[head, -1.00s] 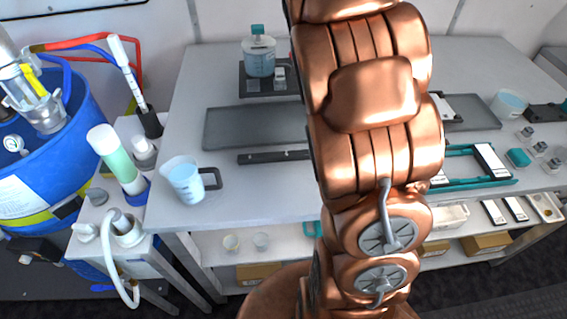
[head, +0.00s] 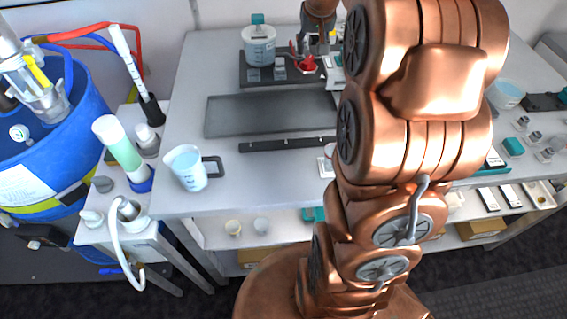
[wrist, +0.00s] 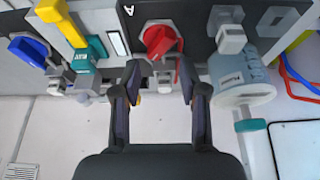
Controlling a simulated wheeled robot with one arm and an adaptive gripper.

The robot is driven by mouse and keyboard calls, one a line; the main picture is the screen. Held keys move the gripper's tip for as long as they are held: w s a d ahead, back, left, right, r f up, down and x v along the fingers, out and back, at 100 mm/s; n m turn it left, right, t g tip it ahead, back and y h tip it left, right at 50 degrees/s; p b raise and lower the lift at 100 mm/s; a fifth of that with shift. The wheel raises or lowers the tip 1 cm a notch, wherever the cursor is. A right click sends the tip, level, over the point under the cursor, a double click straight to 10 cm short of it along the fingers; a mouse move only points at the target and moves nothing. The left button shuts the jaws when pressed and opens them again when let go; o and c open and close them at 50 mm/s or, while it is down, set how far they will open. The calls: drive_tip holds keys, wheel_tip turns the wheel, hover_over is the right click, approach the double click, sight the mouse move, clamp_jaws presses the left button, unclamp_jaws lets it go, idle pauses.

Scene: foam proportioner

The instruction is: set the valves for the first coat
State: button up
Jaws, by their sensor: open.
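A red valve handle (wrist: 160,40) sits on a dark panel (wrist: 190,16) marked "A" in the wrist view. My gripper (wrist: 160,76) is open, with its fingers apart on either side below the handle and nothing held between them. A blue valve handle (wrist: 28,48), a yellow lever (wrist: 60,22) and a teal block marked "ATM" (wrist: 86,56) are to the left. In the head view the red handle (head: 304,63) is at the back of the table, with my gripper (head: 316,46) close to it. My arm hides the panel's right part there.
A lidded jar (head: 259,46) stands left of the red handle; it also shows in the wrist view (wrist: 240,76). A grey tray (head: 225,117) and a black bar (head: 280,144) lie in front.

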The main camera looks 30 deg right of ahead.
drive_tip(key=s+a+f+n+g+y+b, duration=0.1)
drive_tip(key=s+a+f, duration=0.4)
drive_tip(key=s+a, duration=0.5)
drive_tip(key=s+a+f+n+g+y+b, duration=0.1)
drive_tip(key=s+a+f+b, duration=0.4)
drive_tip(key=s+a, duration=0.6)
drive_tip(key=shift+n+g, duration=0.9)
drive_tip(key=shift+g, duration=0.1)
drive_tip(key=shift+a, duration=0.1)
